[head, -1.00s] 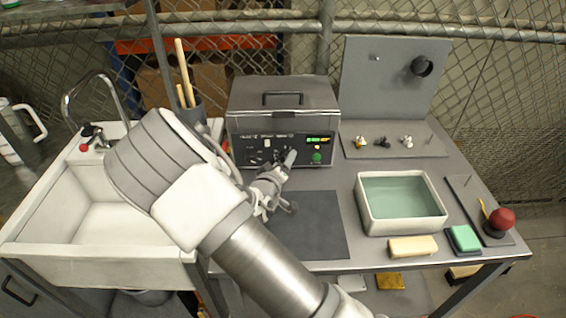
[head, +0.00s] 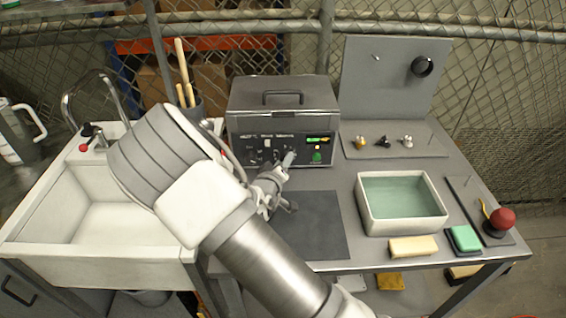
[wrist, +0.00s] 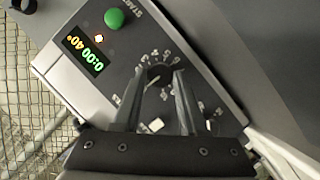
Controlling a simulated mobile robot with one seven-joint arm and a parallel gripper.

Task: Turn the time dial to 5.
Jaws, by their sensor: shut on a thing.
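The time dial (wrist: 160,73) is a dark round knob on the black control panel, ringed by white numbers. My gripper (wrist: 158,80) is shut on the dial, one finger on each side. The dial's pointer is too hidden to read its setting. The dial belongs to a dark grey box-shaped machine (head: 280,100) with a top handle at the back of the table. In the head view my gripper (head: 284,160) reaches the front panel and covers the dial. The display (wrist: 84,52) reads 0:00 in green and 40° in orange.
A green start button (wrist: 114,18) and a white switch (wrist: 155,125) sit near the dial. A dark mat (head: 315,225) lies in front of the machine. A water-filled tub (head: 365,218) stands to the right, and a white sink (head: 60,235) to the left.

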